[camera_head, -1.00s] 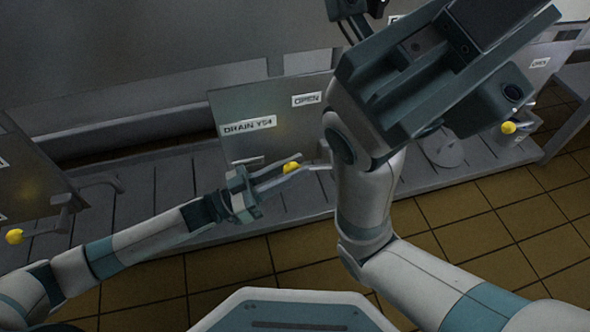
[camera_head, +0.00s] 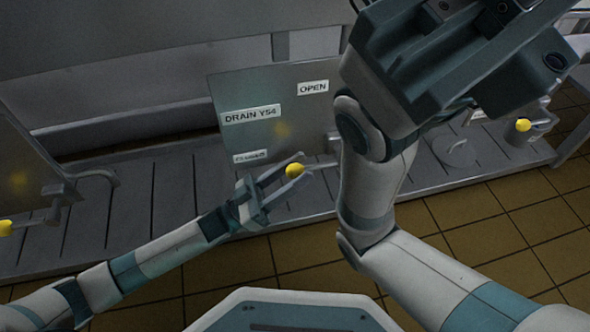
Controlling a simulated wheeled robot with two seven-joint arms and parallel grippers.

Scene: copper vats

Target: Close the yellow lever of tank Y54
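The panel (camera_head: 235,85) labelled DRAIN Y54 stands at centre, with an OPEN label (camera_head: 313,87) at its upper right and a partly visible CLOSED label (camera_head: 250,157) at its lower left. The lever's yellow knob (camera_head: 294,171) is in front of the panel's lower right. Part of the lever is hidden by my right arm. My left gripper (camera_head: 305,165) has its fingers spread on both sides of the knob; the knob shows between them, and I cannot tell whether they touch it. My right arm rises at right; its fingers are out of view.
Other yellow knobs are at the far left (camera_head: 5,228) and the right (camera_head: 523,125), beside neighbouring tanks. A grey slatted platform (camera_head: 130,215) runs below the panels. Brown tiled floor (camera_head: 480,215) in front is clear. My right arm blocks the view right of the panel.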

